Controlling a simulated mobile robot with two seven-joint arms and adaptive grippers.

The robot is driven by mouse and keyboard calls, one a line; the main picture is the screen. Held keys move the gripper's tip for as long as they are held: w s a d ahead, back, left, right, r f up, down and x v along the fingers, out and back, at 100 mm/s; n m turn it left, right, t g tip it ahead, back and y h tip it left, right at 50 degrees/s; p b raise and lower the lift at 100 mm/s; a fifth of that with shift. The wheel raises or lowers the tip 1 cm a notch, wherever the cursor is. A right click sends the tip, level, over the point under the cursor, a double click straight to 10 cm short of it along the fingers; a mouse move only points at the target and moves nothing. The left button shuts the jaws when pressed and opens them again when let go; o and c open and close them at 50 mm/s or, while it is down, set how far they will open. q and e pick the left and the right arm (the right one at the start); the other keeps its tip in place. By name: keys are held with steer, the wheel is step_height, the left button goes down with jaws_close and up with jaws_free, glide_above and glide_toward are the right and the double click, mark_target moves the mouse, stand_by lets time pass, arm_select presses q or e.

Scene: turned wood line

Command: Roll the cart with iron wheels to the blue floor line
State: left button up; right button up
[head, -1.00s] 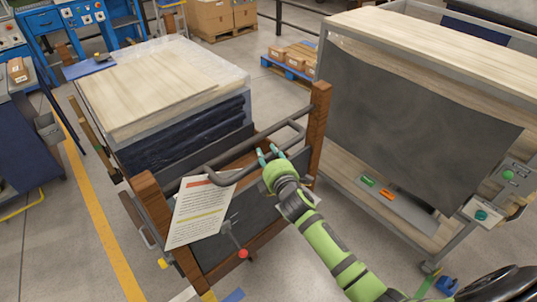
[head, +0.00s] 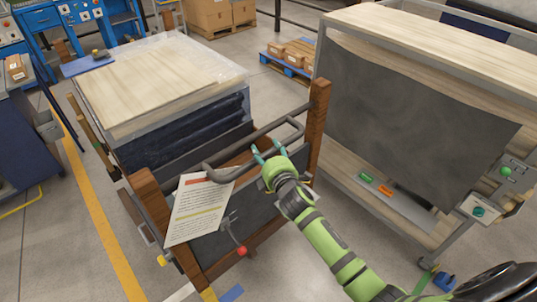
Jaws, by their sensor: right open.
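A cart with brown wooden posts (head: 318,135) carries a wrapped stack of pale boards (head: 165,85). A dark bar handle (head: 222,172) crosses its near end, and a printed sheet (head: 200,212) hangs there. My right gripper (head: 267,151) is at the handle's right half, its teal fingers apart at the bar; I cannot tell whether they touch it. The cart's wheels are mostly hidden, so I cannot tell whether they are iron. A short piece of blue marking (head: 232,293) shows on the floor at the bottom edge. My left gripper is out of view.
A grey-framed rack with a dark panel (head: 410,135) stands close on the right. A lever with a red knob (head: 241,251) sticks out of the cart's near end. A yellow floor line (head: 103,235) runs along the left. A blue pallet with cartons (head: 290,62) stands behind.

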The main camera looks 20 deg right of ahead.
steer(key=s+r, duration=0.2)
steer(key=s, duration=0.9)
steer(key=shift+s+a, duration=0.3)
steer(key=shift+s, duration=0.1)
steer(key=s+f+m+g+b, duration=0.1)
steer(key=s+f+m+g, duration=0.3)
steer(key=f, duration=1.1)
steer(key=s+f+m+g, duration=0.25)
steer(key=s+f, duration=0.35)
steer(key=f, duration=1)
steer(key=s+f+m+g, duration=0.2)
steer(key=s+f, duration=0.4)
steer(key=s, duration=0.4)
steer(key=s+f+m+g+b, duration=0.1)
steer(key=s+f+m+g, duration=0.2)
steer(key=s+f, duration=0.4)
steer(key=s+f+m+g, duration=0.3)
steer(key=s+f, duration=0.3)
steer(key=s, duration=0.9)
steer(key=shift+d+f+m+y+b, duration=0.25)
steer(key=shift+d+m+y+b, duration=0.15)
steer(key=shift+m, duration=0.25)
steer(key=shift+g, duration=0.25)
